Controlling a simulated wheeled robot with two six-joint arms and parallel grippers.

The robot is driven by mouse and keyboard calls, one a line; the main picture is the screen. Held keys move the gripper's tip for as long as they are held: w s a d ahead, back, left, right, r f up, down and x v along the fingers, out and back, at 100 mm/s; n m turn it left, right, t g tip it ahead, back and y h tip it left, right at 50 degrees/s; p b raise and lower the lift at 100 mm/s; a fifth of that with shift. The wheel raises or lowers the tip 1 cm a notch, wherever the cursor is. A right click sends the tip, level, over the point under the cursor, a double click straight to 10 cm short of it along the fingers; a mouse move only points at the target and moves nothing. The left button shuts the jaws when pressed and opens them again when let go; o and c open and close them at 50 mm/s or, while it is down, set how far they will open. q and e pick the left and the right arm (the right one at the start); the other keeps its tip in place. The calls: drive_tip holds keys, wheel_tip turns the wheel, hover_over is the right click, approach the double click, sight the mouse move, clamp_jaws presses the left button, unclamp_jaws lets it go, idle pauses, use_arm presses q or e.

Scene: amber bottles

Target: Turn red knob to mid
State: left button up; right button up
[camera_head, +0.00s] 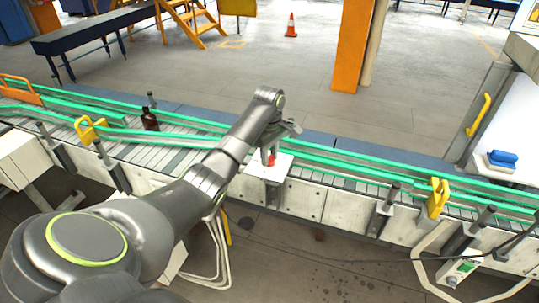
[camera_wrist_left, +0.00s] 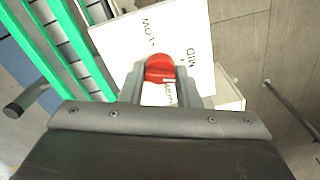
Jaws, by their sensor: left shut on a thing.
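The red knob (camera_wrist_left: 159,69) sits on a white panel (camera_wrist_left: 112,47) with printed labels; "LOW" and "MID" can be read, and another label between the fingers is partly hidden. My left gripper (camera_wrist_left: 160,76) is shut on the red knob, one finger on each side of it. In the head view the knob (camera_head: 271,160) shows as a small red spot just below my left gripper (camera_head: 270,150), above the white panel (camera_head: 257,170) at the conveyor's near side. My right gripper is not in view.
A conveyor with green rails (camera_head: 340,163) runs across behind the panel. A dark amber bottle (camera_head: 150,119) stands on it at the left. Yellow brackets (camera_head: 438,198) and grey posts (camera_head: 390,194) stick up along the near edge.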

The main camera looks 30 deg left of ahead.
use_arm(q)
drive_tip(key=n, duration=0.3)
drive_tip(key=shift+n, duration=0.5)
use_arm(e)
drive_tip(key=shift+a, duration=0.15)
use_arm(q)
drive_tip(key=o, duration=1)
drive_tip(key=shift+c, duration=0.2)
